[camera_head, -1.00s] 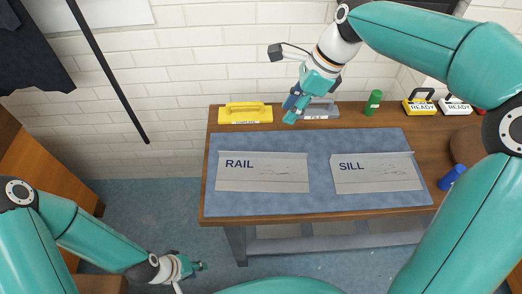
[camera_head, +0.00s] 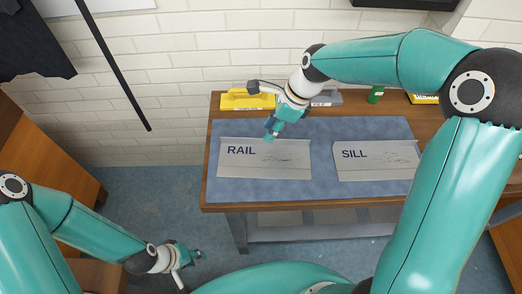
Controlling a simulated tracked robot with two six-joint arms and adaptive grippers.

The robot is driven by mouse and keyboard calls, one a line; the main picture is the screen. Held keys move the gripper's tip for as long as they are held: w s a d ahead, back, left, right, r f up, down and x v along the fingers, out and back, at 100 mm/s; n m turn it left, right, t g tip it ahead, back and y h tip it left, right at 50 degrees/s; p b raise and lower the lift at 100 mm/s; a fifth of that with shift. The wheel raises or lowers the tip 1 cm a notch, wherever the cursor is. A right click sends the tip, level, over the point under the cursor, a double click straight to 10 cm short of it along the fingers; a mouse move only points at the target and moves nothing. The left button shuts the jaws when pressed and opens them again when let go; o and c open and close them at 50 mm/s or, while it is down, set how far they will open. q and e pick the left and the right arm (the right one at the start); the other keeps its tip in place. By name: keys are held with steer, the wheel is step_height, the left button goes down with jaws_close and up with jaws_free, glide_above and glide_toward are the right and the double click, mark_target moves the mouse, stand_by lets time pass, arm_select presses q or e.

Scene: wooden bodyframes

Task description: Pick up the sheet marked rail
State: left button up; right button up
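The sheet marked RAIL (camera_head: 262,166) is a grey flat sheet with dark print. It lies on the left part of the blue mat (camera_head: 323,128) on the wooden table. The sheet marked SILL (camera_head: 372,170) lies to its right, partly behind my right arm. My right gripper (camera_head: 271,134) points down near the top edge of the RAIL sheet, and I cannot tell its height above it. Its fingers are too small to show whether they are open. My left gripper (camera_head: 198,254) is low at the left, away from the table, and its finger gap is unclear.
A yellow block with a handle (camera_head: 240,99) and a grey one (camera_head: 326,97) stand along the table's back edge. A green cylinder (camera_head: 376,94) stands right of them. A yellow-and-black READY item (camera_head: 424,99) is partly hidden by my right arm.

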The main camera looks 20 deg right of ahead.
mark_target(262, 144)
steer(key=x, duration=0.3)
steer(key=shift+s+f, duration=0.15)
steer(key=shift+f, duration=0.25)
jaws_close()
